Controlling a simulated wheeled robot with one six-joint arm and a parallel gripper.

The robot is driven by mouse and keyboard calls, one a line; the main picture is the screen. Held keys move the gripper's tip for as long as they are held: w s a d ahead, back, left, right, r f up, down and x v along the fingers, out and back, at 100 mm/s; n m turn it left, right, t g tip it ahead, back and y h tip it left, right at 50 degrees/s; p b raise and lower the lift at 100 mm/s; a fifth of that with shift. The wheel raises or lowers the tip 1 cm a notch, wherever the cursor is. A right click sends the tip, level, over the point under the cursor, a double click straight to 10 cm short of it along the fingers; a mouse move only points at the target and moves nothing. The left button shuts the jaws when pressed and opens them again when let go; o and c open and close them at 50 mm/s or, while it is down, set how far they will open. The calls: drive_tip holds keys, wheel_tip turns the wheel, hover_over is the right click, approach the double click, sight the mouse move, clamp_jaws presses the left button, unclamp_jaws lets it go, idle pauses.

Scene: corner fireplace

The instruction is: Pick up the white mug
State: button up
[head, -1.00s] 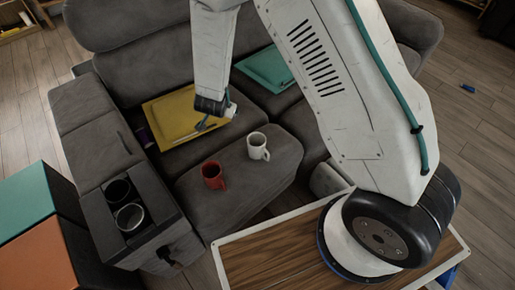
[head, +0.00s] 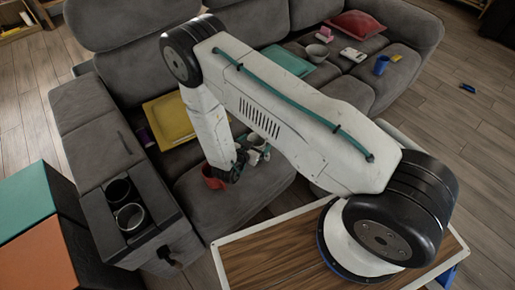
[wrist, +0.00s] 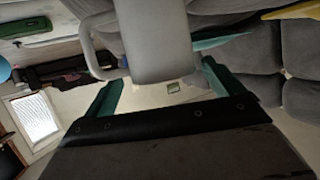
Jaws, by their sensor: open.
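The white mug (head: 259,142) stands on the chaise seat of the grey sofa in the head view, partly hidden by my gripper (head: 251,158). In the wrist view the white mug (wrist: 155,40) looks grey and fills the top middle, its handle at the left. My gripper (wrist: 162,77) is open there, with one teal finger on each side below the mug. The mug's lower end reaches toward the gap between the fingertips. I cannot tell whether either finger touches it. The red mug (head: 211,178) stands just left of my gripper, partly covered by my arm.
A yellow tray (head: 170,118) and a teal tray (head: 287,61) lie on the sofa. A console with cup holders (head: 128,217) stands at the left.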

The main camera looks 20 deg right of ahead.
sight(261, 137)
drive_tip(key=x, duration=0.3)
drive_tip(key=shift+w+d+f, duration=0.15)
drive_tip(key=shift+w+f, duration=0.05)
drive_tip(key=shift+w, duration=0.15)
drive_tip(key=c, duration=1.2)
drive_tip(key=shift+c, duration=0.2)
